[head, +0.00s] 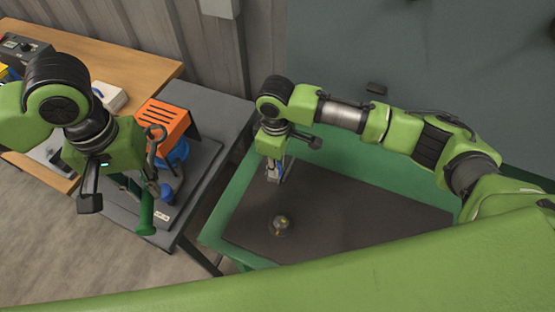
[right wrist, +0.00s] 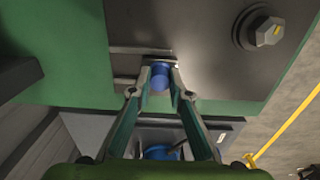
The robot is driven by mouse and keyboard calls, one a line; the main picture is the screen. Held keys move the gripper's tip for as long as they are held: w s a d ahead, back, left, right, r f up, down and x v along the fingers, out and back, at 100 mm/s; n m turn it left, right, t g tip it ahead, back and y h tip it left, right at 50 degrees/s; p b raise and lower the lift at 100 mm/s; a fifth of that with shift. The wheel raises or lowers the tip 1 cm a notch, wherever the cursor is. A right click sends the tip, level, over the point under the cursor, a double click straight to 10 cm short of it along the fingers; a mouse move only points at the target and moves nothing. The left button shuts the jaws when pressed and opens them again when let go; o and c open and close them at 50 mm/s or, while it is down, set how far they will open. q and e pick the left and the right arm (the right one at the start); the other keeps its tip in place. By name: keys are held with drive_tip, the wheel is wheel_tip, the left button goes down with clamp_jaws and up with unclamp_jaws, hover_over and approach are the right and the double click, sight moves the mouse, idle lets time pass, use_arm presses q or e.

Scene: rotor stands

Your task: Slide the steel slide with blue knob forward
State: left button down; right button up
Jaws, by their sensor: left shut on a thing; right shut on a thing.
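The blue knob (right wrist: 160,76) sits between the fingertips of my right gripper (right wrist: 160,85) in the right wrist view. The fingers are shut on it from both sides. The steel slide (right wrist: 142,50) shows as a thin strip at the knob, at the edge of a dark plate; much of it is hidden. In the head view my right gripper (head: 276,174) reaches down to the left part of the green-framed bench. My left gripper (head: 120,198) is over the grey table at left, shut on a green cylindrical piece (head: 146,212) that hangs upright, partly hidden.
A large hex bolt with a yellow mark (head: 281,225) stands on the dark bench top (head: 345,215). An orange slotted box (head: 163,125) and blue parts (head: 176,156) are on the grey table (head: 212,112). A wooden table (head: 140,72) stands behind.

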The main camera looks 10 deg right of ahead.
use_arm(q)
drive_tip(key=shift+r, duration=0.2)
use_arm(e)
drive_tip(key=shift+s+a, duration=0.1)
drive_tip(key=shift+s, duration=0.05)
drive_tip(key=o, duration=0.9)
drive_tip(key=shift+o, duration=0.2)
